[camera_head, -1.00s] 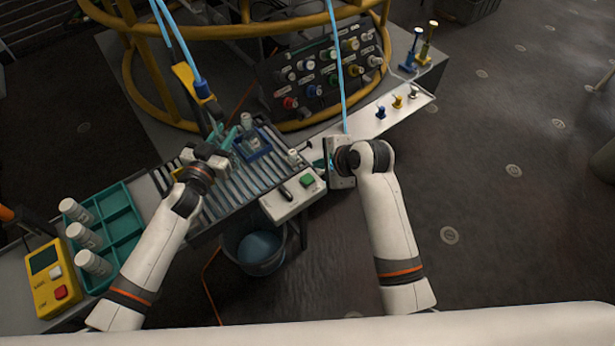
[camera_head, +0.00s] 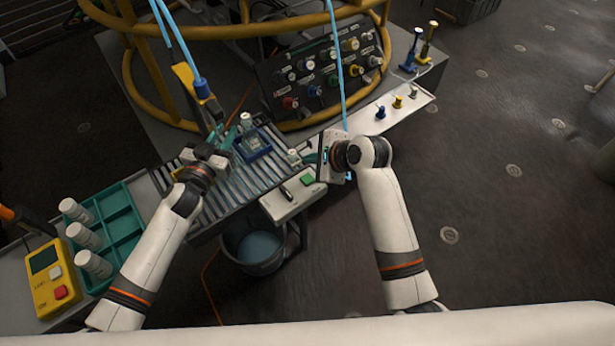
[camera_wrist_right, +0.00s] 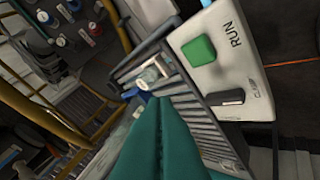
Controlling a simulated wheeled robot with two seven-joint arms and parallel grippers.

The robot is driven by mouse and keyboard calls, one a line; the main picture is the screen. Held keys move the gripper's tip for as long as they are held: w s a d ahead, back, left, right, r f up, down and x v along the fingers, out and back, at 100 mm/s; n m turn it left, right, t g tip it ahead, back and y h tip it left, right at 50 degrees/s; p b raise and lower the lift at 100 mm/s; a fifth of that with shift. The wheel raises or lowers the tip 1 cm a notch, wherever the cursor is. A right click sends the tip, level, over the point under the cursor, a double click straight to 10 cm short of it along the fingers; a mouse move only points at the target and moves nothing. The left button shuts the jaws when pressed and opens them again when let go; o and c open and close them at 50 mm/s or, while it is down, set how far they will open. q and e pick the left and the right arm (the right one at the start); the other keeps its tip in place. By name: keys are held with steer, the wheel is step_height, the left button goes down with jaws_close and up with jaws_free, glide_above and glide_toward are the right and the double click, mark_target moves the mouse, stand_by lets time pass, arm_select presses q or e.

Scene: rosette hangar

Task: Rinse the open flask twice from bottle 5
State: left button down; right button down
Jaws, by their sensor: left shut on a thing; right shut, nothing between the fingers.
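A blue holder (camera_head: 262,152) with a clear vessel (camera_head: 254,143) in it stands on the roller rack. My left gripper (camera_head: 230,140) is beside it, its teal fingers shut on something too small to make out. A small white-topped vessel (camera_head: 293,156) stands at the rack's right end; a white-topped piece also shows in the right wrist view (camera_wrist_right: 150,73). My right gripper (camera_head: 312,158) is shut and empty just right of that vessel; its teal fingers (camera_wrist_right: 160,110) fill the lower middle of the wrist view. I cannot read a number 5 on any bottle.
Three white bottles (camera_head: 85,237) lie in a teal tray (camera_head: 122,222) at left, by a yellow device (camera_head: 52,280). A control box with a green button (camera_head: 307,179) and black lever fronts the rack. A bucket (camera_head: 258,250) stands below. A valve panel (camera_head: 320,72) stands behind.

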mark_target(311, 181)
steer(key=shift+f, duration=2.8)
steer(key=shift+f, duration=0.4)
steer(key=shift+f, duration=0.45)
stand_by(1.2)
steer(key=shift+r, duration=0.9)
steer(key=shift+r, duration=2.5)
steer(key=shift+r, duration=0.1)
